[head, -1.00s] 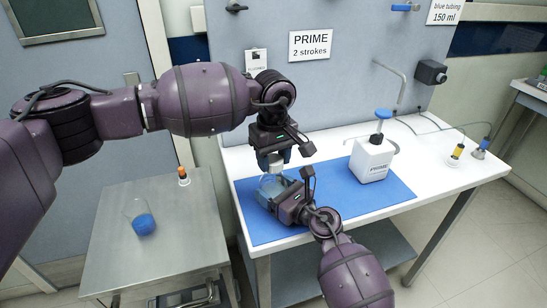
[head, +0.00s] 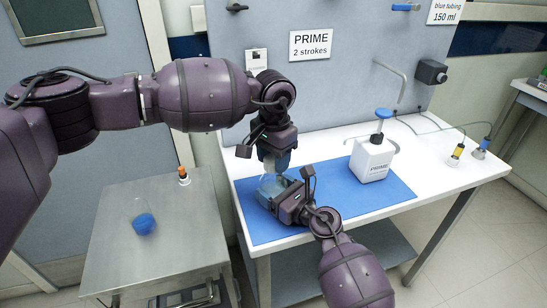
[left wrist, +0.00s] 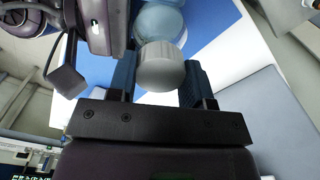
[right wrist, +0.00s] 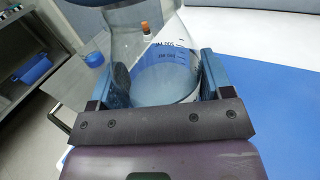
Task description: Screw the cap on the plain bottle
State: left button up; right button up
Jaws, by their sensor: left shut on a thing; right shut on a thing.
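The plain bottle (head: 267,184) is clear glass and stands on the blue mat at its left end. In the right wrist view the bottle (right wrist: 165,80) has graduation marks and sits between the fingers. My right gripper (head: 281,200) is shut around its body. My left gripper (head: 276,163) points down over the bottle's mouth.
A steel side table (head: 165,255) holds a flask of blue liquid (head: 144,222) and a small orange-capped vial (head: 183,176). The mat's middle is clear.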

pick_arm(q)
jog(key=o, duration=0.9)
jog(key=shift+r, duration=2.25)
jog(key=shift+f, duration=0.1)
jog(key=shift+c, duration=0.2)
